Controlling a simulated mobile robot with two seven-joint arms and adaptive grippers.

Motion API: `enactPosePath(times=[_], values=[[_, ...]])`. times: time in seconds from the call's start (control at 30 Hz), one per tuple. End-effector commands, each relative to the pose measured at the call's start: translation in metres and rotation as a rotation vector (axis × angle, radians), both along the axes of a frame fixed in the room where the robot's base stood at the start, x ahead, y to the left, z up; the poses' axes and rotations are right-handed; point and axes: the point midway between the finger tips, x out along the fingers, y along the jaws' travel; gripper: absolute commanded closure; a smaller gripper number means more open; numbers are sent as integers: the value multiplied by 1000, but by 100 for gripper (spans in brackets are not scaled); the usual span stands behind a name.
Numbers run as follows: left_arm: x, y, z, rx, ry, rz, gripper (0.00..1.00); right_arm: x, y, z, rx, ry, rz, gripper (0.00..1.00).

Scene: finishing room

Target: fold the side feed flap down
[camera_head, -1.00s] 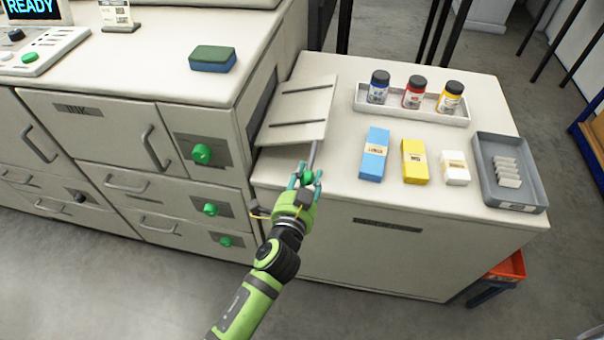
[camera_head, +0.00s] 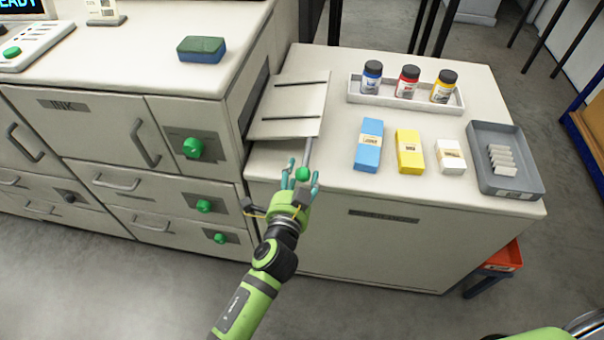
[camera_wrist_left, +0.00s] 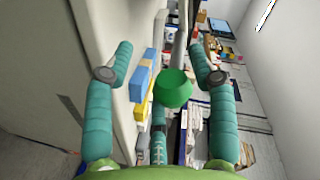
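The side feed flap (camera_head: 292,100) is a pale panel with two dark strips. It juts from the machine's right side over the low cabinet's top; its exact tilt is hard to tell. A grey rod (camera_head: 308,150) runs from its front right corner to a green knob (camera_head: 302,174). My left gripper (camera_head: 300,178) is at the knob, in front of the cabinet edge. In the left wrist view its teal fingers stand wide apart on both sides of the green knob (camera_wrist_left: 173,88), with gaps visible. My right gripper is not in view.
On the cabinet top (camera_head: 385,205), right of the flap, are a bottle tray (camera_head: 455,108), a blue box (camera_head: 368,146), a yellow box (camera_head: 410,152), a white box (camera_head: 450,156) and a grey tray (camera_head: 515,189). A sponge (camera_head: 201,50) lies on the machine.

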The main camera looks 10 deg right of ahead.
Motion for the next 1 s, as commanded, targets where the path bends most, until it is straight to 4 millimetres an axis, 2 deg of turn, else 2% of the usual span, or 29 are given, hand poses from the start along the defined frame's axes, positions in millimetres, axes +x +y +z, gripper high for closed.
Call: enactPosePath(times=[0.23, 0.37, 0.47, 0.8, 1.0], values=[[0, -3, 5, -10, -7, -5, 42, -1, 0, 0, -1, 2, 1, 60], [-8, -1, 6, -10, -8, -6, 42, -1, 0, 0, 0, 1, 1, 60], [-22, 4, 8, -12, -5, -7, 42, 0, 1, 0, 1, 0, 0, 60], [-88, 30, 18, -9, -3, -4, 42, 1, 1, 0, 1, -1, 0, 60], [-108, 37, 21, -7, -3, -3, 42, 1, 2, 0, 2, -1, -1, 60]])
